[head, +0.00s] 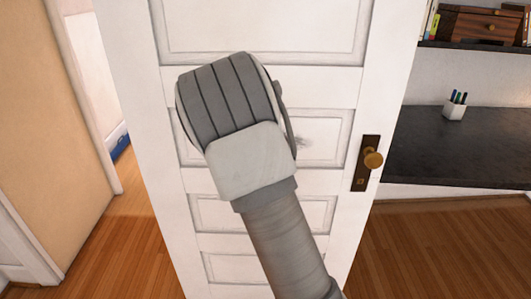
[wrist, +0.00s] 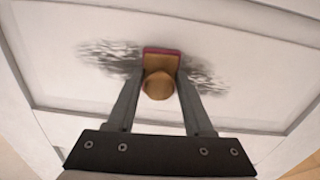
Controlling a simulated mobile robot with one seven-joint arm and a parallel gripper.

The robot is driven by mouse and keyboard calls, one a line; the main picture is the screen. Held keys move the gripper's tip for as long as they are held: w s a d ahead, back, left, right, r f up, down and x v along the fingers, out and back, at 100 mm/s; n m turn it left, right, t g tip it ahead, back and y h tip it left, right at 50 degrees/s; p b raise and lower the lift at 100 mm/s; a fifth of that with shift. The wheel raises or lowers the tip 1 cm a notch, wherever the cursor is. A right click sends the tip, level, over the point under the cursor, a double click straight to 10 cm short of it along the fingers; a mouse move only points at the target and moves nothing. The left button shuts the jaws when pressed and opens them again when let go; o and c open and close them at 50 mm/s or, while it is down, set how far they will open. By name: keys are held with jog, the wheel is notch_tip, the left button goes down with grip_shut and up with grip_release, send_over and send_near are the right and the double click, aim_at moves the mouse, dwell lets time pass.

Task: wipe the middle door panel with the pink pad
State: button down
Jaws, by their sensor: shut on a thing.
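The white door (head: 345,85) stands ahead with several recessed panels. Its middle panel (head: 325,130) is partly hidden behind my arm in the head view; a faint grey smudge (head: 303,139) shows just right of the arm. In the wrist view the panel (wrist: 60,75) fills the picture, with dark smears (wrist: 108,55) left of the pad and more (wrist: 205,82) to its right. My gripper (wrist: 160,76) is shut on the pink pad (wrist: 162,49) by its tan, rounded handle. The pad is at the smeared area, against or very near the panel; exact contact cannot be told.
A brass knob (head: 373,159) on a dark plate sits at the door's right edge, right of my arm. A dark desk (head: 455,150) with a pen cup (head: 454,108) stands farther right. Wooden floor (head: 430,245) is clear at lower right.

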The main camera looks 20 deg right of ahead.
jog(key=shift+s+d+b, duration=0.65)
jog(key=shift+d+b, duration=0.35)
jog(key=shift+d, duration=0.85)
jog(key=shift+s+d+b, duration=0.7)
jog(key=shift+d+b, duration=0.25)
jog(key=shift+d, duration=0.9)
jog(key=shift+s+d+b, duration=0.65)
jog(key=shift+d+b, duration=0.35)
jog(key=shift+d, duration=0.85)
jog(key=shift+b, duration=0.4)
jog(key=shift+w+a+b, duration=0.35)
jog(key=shift+w+a, duration=1.6)
jog(key=shift+a, duration=3.4)
jog(key=shift+w+a+b, duration=0.35)
jog(key=shift+w+a, duration=1.55)
jog(key=shift+a, duration=3.45)
jog(key=shift+s+d+r+b, duration=0.1)
jog(key=shift+s+d+b, duration=0.7)
jog(key=shift+d, duration=1)
jog(key=shift+s+d+r+b, duration=0.1)
jog(key=shift+s+d+b, duration=0.45)
jog(key=shift+d+b, duration=0.95)
jog(key=shift+s+d+r+b, duration=0.1)
jog(key=shift+s+d+b, duration=0.55)
jog(key=shift+d, duration=1.45)
